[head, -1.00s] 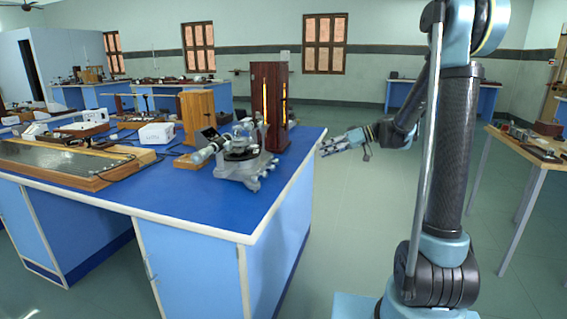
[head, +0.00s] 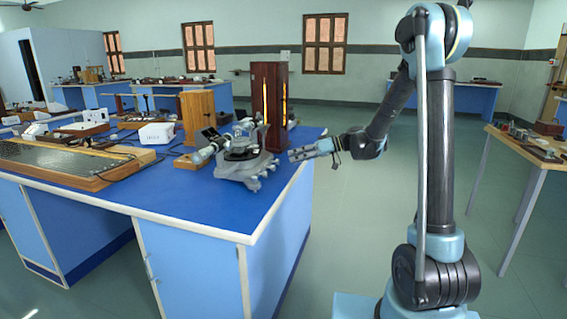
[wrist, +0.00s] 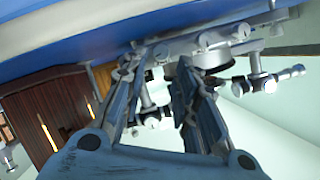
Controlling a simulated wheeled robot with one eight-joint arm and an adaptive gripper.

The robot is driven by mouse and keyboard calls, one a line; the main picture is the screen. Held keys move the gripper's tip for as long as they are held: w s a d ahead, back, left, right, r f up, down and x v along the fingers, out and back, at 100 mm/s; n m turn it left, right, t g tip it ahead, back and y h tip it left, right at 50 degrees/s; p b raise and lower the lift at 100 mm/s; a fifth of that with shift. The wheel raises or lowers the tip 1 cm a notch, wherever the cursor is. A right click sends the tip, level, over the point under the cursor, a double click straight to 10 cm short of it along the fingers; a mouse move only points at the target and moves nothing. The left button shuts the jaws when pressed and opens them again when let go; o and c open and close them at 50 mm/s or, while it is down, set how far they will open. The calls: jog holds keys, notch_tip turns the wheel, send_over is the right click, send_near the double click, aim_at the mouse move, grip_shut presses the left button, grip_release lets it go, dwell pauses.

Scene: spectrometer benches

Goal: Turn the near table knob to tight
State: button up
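A grey metal spectrometer (head: 243,165) stands on the blue bench near its right edge, with a round table on top and small knobs (head: 256,185) low on its right side. I cannot tell which knob is the near table knob. My gripper (head: 292,154) is just right of the spectrometer, pointing left over the bench edge, apart from it. In the wrist view my gripper (wrist: 156,72) is open, with nothing held. The spectrometer (wrist: 208,58) shows beyond the fingertips, upside down, its parts partly hidden by the fingers.
A tall dark wooden lamp housing (head: 270,95) with glowing slits stands just behind the spectrometer. A wooden block stand (head: 194,115) and a white box (head: 157,133) are to its left. The blue bench top (head: 215,208) is clear in front.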

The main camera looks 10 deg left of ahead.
aim_at(277, 162)
jog(key=shift+x, duration=3.1)
jog(key=shift+r, duration=0.1)
jog(key=shift+c, duration=0.6)
jog(key=shift+w, duration=0.1)
grip_shut()
